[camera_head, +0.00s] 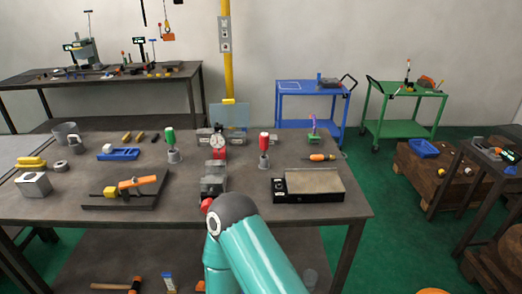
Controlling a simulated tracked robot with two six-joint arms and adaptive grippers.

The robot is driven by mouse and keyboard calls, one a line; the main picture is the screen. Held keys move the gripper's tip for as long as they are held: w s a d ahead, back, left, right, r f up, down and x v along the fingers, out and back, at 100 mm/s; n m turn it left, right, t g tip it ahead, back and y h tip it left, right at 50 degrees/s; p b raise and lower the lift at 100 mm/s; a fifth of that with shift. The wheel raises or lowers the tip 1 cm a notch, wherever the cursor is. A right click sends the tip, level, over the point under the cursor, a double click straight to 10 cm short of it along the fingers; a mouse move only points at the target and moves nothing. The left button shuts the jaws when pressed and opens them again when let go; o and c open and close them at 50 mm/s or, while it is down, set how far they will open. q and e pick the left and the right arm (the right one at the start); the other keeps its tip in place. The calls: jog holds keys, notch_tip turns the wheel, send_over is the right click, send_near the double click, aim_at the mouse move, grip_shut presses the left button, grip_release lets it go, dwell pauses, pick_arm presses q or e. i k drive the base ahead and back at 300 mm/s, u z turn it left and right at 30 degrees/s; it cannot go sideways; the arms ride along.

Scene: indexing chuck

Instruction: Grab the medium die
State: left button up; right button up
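I cannot make out for certain which thing is the medium die. A small yellow block (110,191) sits on a dark plate (122,203) at the left of the workbench (340,212), beside an orange-handled tool (137,183). Several small yellow and dark pieces (133,137) lie farther back. A grey chuck-like device with a red part (218,146) stands at the middle back of the bench. Neither gripper shows. A teal arm link of mine rises from the bottom centre and covers the bench's front middle.
A blue tray (119,154), a green-handled tool (171,144) and a red-handled tool (264,148) stand on the bench. A black box with a flat top (308,186) lies at right. A blue cart (312,95) and green cart (404,108) stand behind. Bare bench shows at front left.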

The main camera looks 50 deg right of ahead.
aim_at(235, 138)
jog(key=k, duration=1.15)
jog(key=z, duration=0.7)
jog(key=i, duration=1)
jog(key=u, duration=0.05)
